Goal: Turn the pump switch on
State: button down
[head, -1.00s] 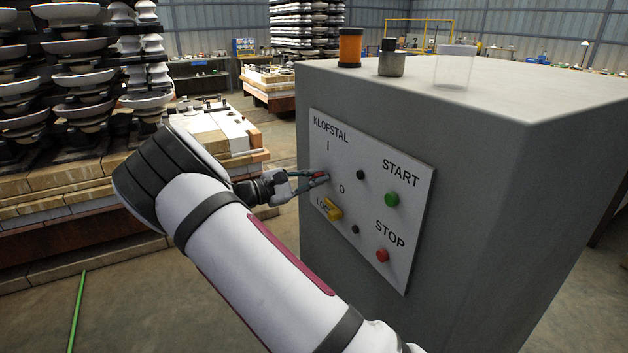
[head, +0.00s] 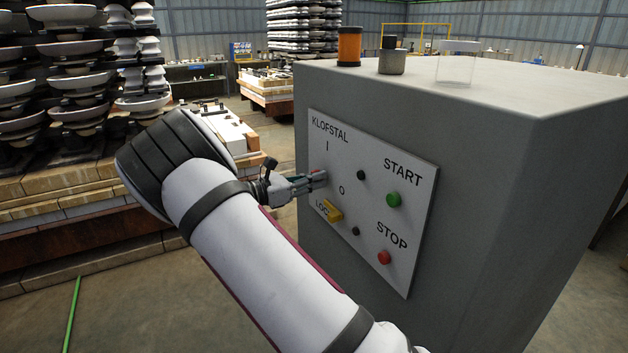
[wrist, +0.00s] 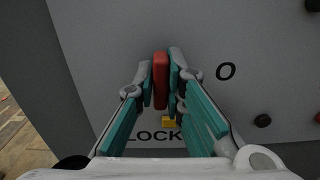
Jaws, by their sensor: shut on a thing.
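The pump switch is a red handle (head: 317,172) on the white KLOFSTAL panel (head: 405,240), between the I mark and the O mark. My gripper (head: 319,178) has its fingers around it at the panel's left part. In the wrist view the red handle (wrist: 160,80) stands upright between the two teal-padded fingers, which are shut on it. The O mark (wrist: 226,71) lies to its right there, and the LOCK label below. The fingers largely hide the switch in the head view.
A yellow lock tab (head: 333,211) sits just below the switch. A green START button (head: 393,200) and a red STOP button (head: 384,257) are to the right.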

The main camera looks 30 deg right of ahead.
jog(key=shift+s+a+f, duration=0.1)
jog(key=shift+f, duration=0.1)
dwell(0.4)
jog(key=c, duration=1.7)
grip_release()
jog(key=shift+r, duration=0.1)
jog(key=a, duration=1.2)
